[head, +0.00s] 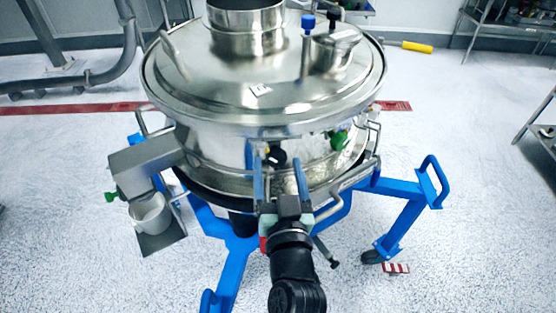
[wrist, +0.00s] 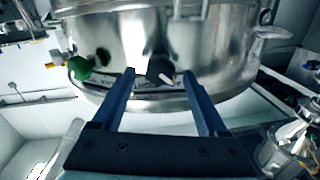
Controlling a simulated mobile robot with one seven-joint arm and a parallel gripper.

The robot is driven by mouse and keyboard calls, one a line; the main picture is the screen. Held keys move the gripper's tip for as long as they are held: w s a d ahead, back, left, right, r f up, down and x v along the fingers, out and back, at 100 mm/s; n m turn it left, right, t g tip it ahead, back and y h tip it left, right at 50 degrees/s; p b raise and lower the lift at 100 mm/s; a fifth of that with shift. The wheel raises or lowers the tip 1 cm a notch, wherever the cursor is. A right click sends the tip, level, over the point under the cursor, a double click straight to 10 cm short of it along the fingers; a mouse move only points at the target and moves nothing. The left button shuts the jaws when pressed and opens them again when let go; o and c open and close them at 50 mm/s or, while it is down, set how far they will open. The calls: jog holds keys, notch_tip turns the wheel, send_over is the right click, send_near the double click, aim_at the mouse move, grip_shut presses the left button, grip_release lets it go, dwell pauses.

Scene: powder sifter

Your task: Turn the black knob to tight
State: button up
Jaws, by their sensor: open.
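The black knob (head: 276,157) sits on the front wall of the steel sifter (head: 221,152), below its lid. In the wrist view the black knob (wrist: 159,70) shows a small pale mark, pointing down and right. My gripper (head: 277,163) has two blue fingers, spread apart with the knob showing between their tips. In the wrist view my gripper (wrist: 158,75) is open, with one finger on each side of the knob and visible gaps. I cannot tell whether the tips reach past the knob's face.
A green knob (head: 339,139) is on the sifter wall to the right; a bent steel handle (head: 352,193) runs below it. A steel outlet box (head: 145,161) and a white container (head: 150,213) are at left. Blue legs (head: 232,268) spread below.

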jog(key=shift+w, duration=0.45)
grip_shut()
